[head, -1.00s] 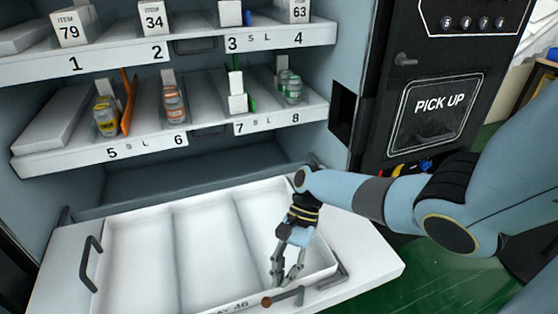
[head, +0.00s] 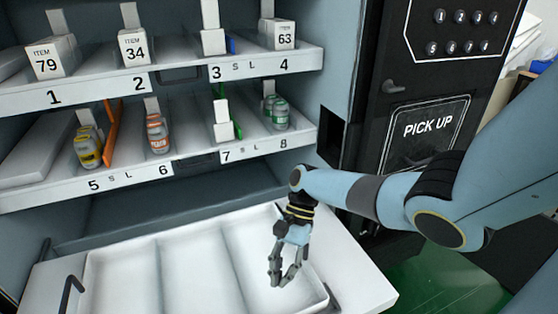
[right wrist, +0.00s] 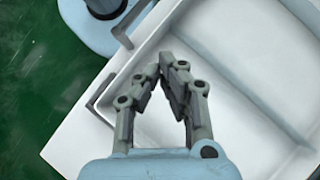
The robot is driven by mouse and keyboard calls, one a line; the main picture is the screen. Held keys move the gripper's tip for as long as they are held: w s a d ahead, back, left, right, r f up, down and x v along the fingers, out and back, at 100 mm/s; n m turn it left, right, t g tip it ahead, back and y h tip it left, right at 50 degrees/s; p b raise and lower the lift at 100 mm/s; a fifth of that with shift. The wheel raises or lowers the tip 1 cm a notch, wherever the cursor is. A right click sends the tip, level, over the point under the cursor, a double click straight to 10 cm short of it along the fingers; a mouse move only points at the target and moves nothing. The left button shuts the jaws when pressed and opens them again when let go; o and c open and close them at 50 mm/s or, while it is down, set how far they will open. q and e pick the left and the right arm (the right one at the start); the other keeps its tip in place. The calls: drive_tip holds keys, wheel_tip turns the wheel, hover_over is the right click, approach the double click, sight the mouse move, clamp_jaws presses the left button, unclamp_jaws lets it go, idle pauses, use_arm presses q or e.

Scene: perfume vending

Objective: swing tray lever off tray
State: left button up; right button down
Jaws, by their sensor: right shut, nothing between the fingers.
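The white tray (head: 137,271) with long compartments lies pulled out at the bottom of the head view. Its front edge and the brown-tipped lever are out of that view now, and I cannot make out the lever in the right wrist view. My right gripper (head: 281,280) is shut and empty, pointing down over the tray's right compartment. In the right wrist view my right gripper (right wrist: 168,68) shows its fingertips together, over the tray rim and floor near the side. I cannot tell whether it touches the tray. My left gripper is not in view.
A dark side handle (head: 70,292) stands on the left, and a grey handle (right wrist: 103,92) on the other side. Above are shelves with bottles (head: 156,133) and white item cards. A black panel with a pick-up door (head: 428,132) stands at the right. Green floor (head: 440,285) lies below.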

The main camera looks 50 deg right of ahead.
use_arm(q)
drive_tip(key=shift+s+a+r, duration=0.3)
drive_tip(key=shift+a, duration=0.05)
use_arm(e)
drive_tip(key=v, duration=0.2)
drive_tip(key=w+v, duration=0.1)
drive_tip(key=v, duration=0.2)
drive_tip(key=shift+a+r, duration=0.1)
drive_tip(key=shift+r, duration=0.15)
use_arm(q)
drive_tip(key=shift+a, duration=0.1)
